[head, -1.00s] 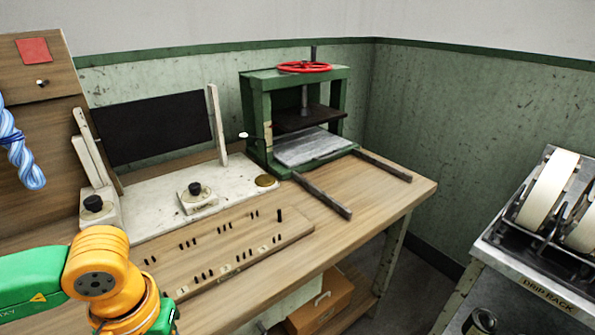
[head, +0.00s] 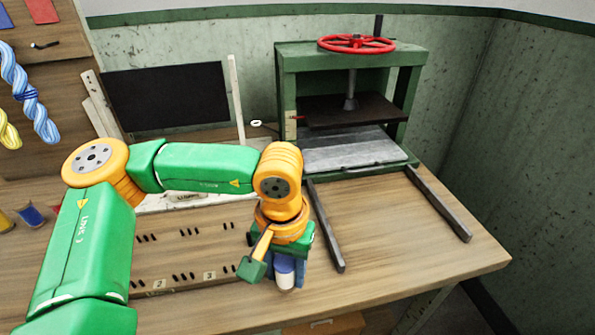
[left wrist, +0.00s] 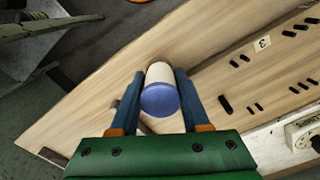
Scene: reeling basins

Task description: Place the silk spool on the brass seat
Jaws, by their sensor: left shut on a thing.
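The silk spool is a white cylinder with a blue end (left wrist: 160,98). In the left wrist view it sits between the two blue fingers of my left gripper (left wrist: 160,78), which is shut on it. In the head view my left gripper (head: 286,278) points down above the bench's front part, right of the slotted board, with the spool's pale lower end (head: 285,284) showing between the fingers. I cannot make out the brass seat in the present views; my left arm covers part of the white base. My right gripper is out of view.
A green press (head: 350,110) with a red wheel stands at the back. Two dark rails (head: 440,205) run forward from it, with clear wood between them. A slotted wooden board (head: 190,255) lies left of my gripper. A blue spool (head: 32,215) stands at far left.

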